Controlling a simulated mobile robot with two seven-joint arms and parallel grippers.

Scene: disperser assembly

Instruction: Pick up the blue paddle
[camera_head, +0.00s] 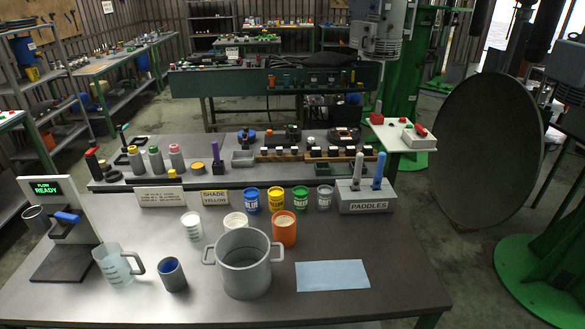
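The blue paddle (379,171) stands upright in the grey holder labelled PADDLES (366,198), at the back right of the near table. A pale lilac-grey paddle (356,171) stands upright beside it, to its left, in the same holder. The lower ends of both paddles are hidden in the holder. Neither of my grippers shows in the head view.
A large grey pot (243,264) stands mid-table, with an orange container (284,230) behind it. A light-blue sheet (332,275) lies flat to its right. Several small colour cans stand left of the holder. The table's right front is clear. A raised shelf (225,172) runs behind.

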